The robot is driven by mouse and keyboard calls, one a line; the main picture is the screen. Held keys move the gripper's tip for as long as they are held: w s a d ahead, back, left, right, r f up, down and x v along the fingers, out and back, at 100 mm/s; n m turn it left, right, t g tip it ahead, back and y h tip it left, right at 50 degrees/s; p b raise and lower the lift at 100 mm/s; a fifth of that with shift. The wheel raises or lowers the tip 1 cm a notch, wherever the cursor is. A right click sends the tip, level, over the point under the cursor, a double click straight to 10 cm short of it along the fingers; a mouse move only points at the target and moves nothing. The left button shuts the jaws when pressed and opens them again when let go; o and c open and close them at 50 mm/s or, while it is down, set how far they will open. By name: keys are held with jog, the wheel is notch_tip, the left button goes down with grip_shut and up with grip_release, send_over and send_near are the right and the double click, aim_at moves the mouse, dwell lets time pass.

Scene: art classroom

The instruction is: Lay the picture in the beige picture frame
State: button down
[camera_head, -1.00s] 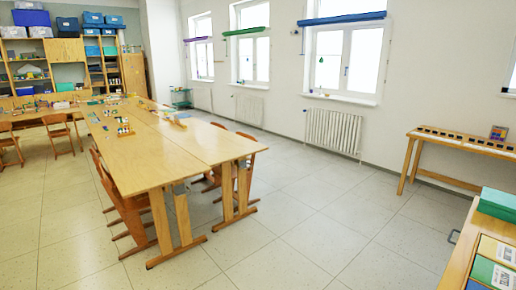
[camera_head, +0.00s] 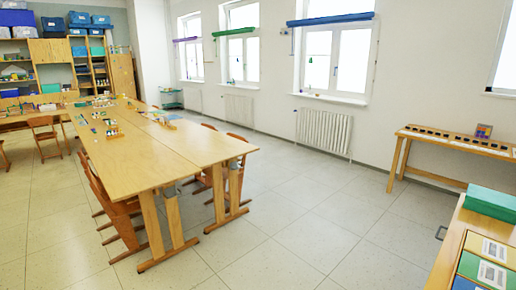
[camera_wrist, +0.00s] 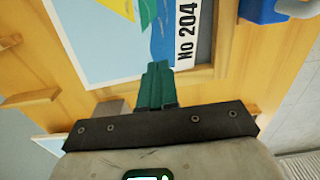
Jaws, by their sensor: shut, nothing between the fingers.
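My gripper (camera_wrist: 160,85) is in the wrist view, its green fingers together and empty. Beyond the fingertips is a flat light-blue picture (camera_wrist: 95,45) with yellow and teal shapes and a white label (camera_wrist: 187,35) reading "No 204". Light wood surrounds it; I cannot tell whether this is a frame or furniture. Whether the fingers touch the picture is unclear. In the head view, a small colourful picture-like panel (camera_head: 484,131) stands on a narrow wooden table at the right. I cannot clearly identify a beige picture frame. My gripper does not show in the head view.
A low wooden cabinet (camera_head: 450,250) at the lower right bears a green box (camera_head: 490,202) and labelled panels. The narrow table (camera_head: 465,144) stands by the wall. Long tables (camera_head: 165,165) with chairs fill the left. The tiled floor (camera_head: 300,225) between is clear.

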notch_tip(320, 180, up, 6)
jog(key=p, duration=0.5)
jog(key=shift+p, duration=0.35)
